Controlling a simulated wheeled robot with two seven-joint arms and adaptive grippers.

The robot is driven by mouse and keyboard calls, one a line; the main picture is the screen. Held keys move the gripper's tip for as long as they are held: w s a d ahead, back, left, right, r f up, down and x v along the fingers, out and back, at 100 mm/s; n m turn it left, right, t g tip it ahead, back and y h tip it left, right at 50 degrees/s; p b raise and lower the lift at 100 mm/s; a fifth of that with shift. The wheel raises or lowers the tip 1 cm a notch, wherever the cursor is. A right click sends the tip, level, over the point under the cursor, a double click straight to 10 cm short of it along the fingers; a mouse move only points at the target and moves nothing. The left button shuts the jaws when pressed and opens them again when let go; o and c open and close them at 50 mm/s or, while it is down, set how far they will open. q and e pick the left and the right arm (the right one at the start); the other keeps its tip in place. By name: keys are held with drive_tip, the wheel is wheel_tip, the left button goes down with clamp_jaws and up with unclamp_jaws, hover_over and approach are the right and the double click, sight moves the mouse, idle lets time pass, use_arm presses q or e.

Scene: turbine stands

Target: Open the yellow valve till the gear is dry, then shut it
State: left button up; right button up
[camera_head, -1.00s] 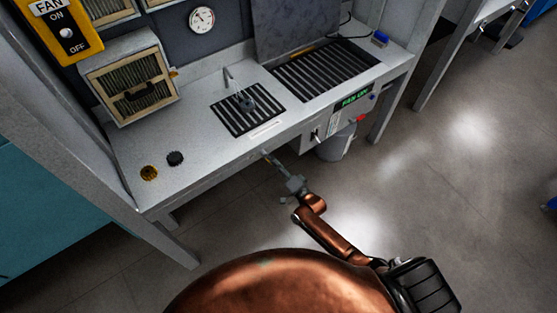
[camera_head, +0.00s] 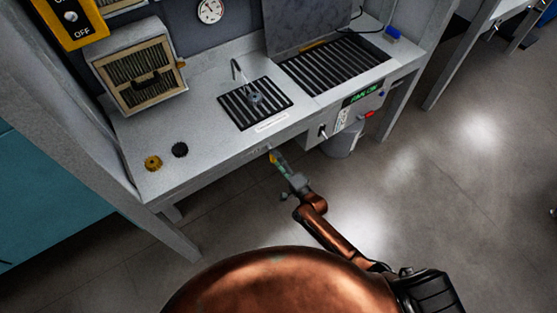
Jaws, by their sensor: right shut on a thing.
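The yellow valve (camera_head: 273,156) shows as a small yellow piece at the bench's front edge, partly hidden by my right gripper. My right gripper (camera_head: 278,163) is shut on it, reaching up from below right. A small dark gear (camera_head: 256,98) sits on the left slatted grate (camera_head: 238,119), under a thin bent nozzle (camera_head: 237,73). Whether the gear is wet or dry is too small to tell. My left gripper is not in view.
A yellow knob-like piece (camera_head: 152,162) and a black one (camera_head: 180,150) stand on the bench's left end. A control box (camera_head: 340,122) with a green display hangs right of my gripper, with a grey bucket (camera_head: 343,146) below. A filter box (camera_head: 138,70) stands at back left.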

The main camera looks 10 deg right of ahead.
drive_tip(key=o, duration=1.7)
drive_tip(key=shift+s, duration=0.1)
drive_tip(key=v, duration=1.1)
drive_tip(key=shift+s+d, duration=0.1)
drive_tip(key=shift+s, duration=0.3)
